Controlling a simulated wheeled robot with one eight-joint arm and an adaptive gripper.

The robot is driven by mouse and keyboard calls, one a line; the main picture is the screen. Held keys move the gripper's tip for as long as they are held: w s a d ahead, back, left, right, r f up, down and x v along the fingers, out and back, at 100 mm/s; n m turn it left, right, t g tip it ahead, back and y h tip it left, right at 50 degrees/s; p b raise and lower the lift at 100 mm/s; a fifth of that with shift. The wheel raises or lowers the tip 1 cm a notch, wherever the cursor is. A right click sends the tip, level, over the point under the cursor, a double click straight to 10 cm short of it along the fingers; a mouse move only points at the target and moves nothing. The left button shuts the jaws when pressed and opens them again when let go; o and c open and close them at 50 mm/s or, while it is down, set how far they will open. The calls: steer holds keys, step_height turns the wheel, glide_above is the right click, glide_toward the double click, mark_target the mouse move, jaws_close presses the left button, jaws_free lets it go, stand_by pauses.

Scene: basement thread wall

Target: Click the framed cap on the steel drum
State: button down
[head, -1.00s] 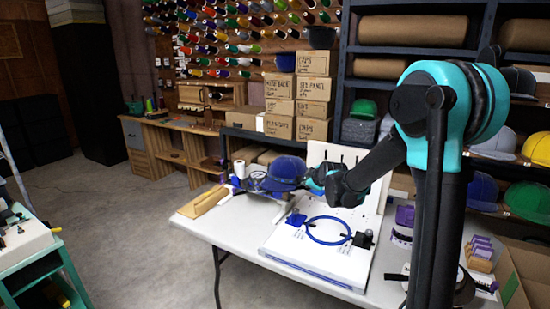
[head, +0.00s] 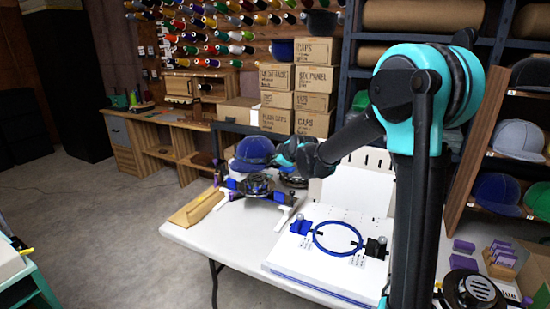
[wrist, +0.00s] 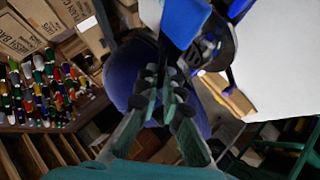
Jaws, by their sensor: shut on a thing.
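The blue cap (head: 253,150) is held at the tip of my arm, above the left part of the white table. My gripper (head: 281,157) is shut at the cap's right side in the head view. The dark steel drum (head: 258,186), with blue clips and white legs, stands just below the cap. I cannot tell whether they touch. In the wrist view my gripper's fingers (wrist: 164,88) are close together in front of the blue cap (wrist: 124,72). The drum (wrist: 214,48) shows partly at upper right. The cap's frame is not clearly visible.
A white board with a blue ring (head: 338,238) lies on the table (head: 235,240), right of the drum. Another dark round part (head: 293,180) sits behind. A wooden block (head: 196,207) lies at the left edge. Shelves of caps (head: 497,190) stand at right.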

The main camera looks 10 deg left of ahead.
step_height(320, 180, down, 9)
steer(key=shift+r, duration=0.2)
stand_by(0.6)
steer(key=shift+s+f, duration=0.1)
steer(key=shift+f, duration=0.55)
stand_by(0.8)
steer(key=c, duration=1.6)
jaws_free()
steer(key=v, duration=1.2)
steer(key=s+d+f+m+g+h, duration=0.2)
steer(key=s+d+f+m, duration=0.2)
steer(key=s+d, duration=0.4)
steer(key=s+d+f+m+g+h, duration=0.1)
steer(key=s+d+f+m, duration=0.3)
steer(key=s, duration=0.7)
steer(key=s+d+f+m+g+h, duration=0.2)
steer(key=s+d+f+m, duration=0.2)
steer(key=s+d+m, duration=0.4)
steer(key=s+d, duration=0.2)
steer(key=d, duration=0.2)
steer(key=shift+s+f+g+h, duration=0.15)
steer(key=shift+s+g+h, duration=0.05)
steer(key=shift+g+h, duration=0.1)
